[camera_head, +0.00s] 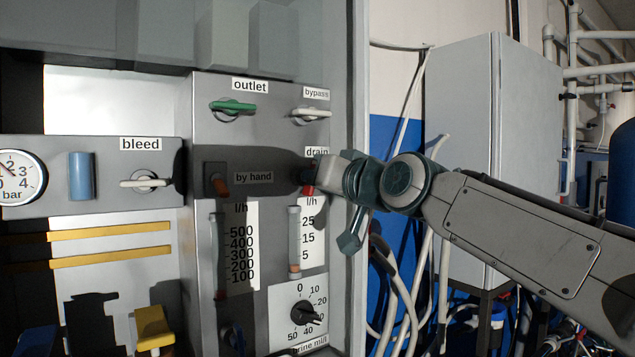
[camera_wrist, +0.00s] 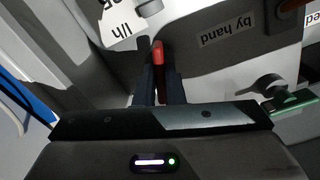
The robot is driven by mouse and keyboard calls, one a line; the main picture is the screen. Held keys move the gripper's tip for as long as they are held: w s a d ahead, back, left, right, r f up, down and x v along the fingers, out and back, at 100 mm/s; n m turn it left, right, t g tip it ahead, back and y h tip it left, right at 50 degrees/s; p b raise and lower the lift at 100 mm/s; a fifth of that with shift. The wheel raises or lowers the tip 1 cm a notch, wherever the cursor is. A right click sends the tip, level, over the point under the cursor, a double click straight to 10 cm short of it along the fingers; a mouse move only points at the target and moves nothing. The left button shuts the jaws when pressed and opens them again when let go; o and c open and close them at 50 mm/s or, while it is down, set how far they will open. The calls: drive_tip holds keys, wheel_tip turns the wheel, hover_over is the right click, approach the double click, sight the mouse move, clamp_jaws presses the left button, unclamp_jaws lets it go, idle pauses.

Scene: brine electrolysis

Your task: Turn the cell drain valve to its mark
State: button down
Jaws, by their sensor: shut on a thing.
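The drain valve's red handle (camera_head: 308,190) is on the grey panel under the "drain" label (camera_head: 317,152), mostly hidden by my gripper (camera_head: 312,176). In the wrist view, my gripper (camera_wrist: 158,88) is shut on this red handle (camera_wrist: 158,50), whose end sticks out beyond the dark fingers. The handle appears to point down along the panel, toward the right l/h scale. The valve's mark cannot be made out in either view.
The green outlet handle (camera_head: 233,106) and white bypass handle (camera_head: 311,113) sit above. A grey cabinet (camera_head: 465,90) and hoses (camera_head: 400,290) stand right.

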drive_tip(key=shift+r+n, duration=0.15)
drive_tip(key=shift+n, duration=1.75)
drive_tip(key=c, duration=1.5)
unclamp_jaws()
drive_tip(key=b+v, duration=0.4)
drive_tip(key=v, duration=1)
